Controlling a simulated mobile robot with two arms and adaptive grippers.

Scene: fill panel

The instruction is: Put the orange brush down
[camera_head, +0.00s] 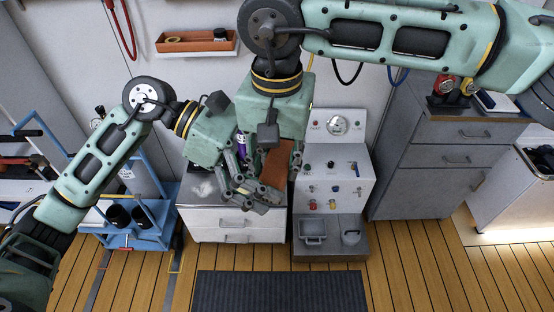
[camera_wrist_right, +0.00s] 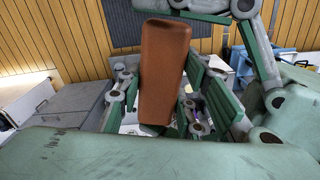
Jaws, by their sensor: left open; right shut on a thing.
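The orange brush (camera_head: 275,166) shows as a brown-orange block in the head view. My right gripper (camera_head: 280,162) is shut on it, above the white cabinet and left of the panel. In the right wrist view the brush (camera_wrist_right: 163,72) stands long between the fingers of my right gripper (camera_wrist_right: 160,100), its far end toward the dark mat. My left gripper (camera_head: 247,190) is open, close to the brush and my right gripper. Whether they touch I cannot tell. A purple item (camera_head: 241,145) shows partly behind my left gripper.
A white drawer cabinet (camera_head: 237,224) stands below the grippers. A grey panel (camera_head: 333,175) with knobs and a gauge stands right of it. A blue rack (camera_head: 150,238) is at left, a grey cabinet (camera_head: 425,185) at right. A dark mat (camera_head: 280,292) lies on open floor.

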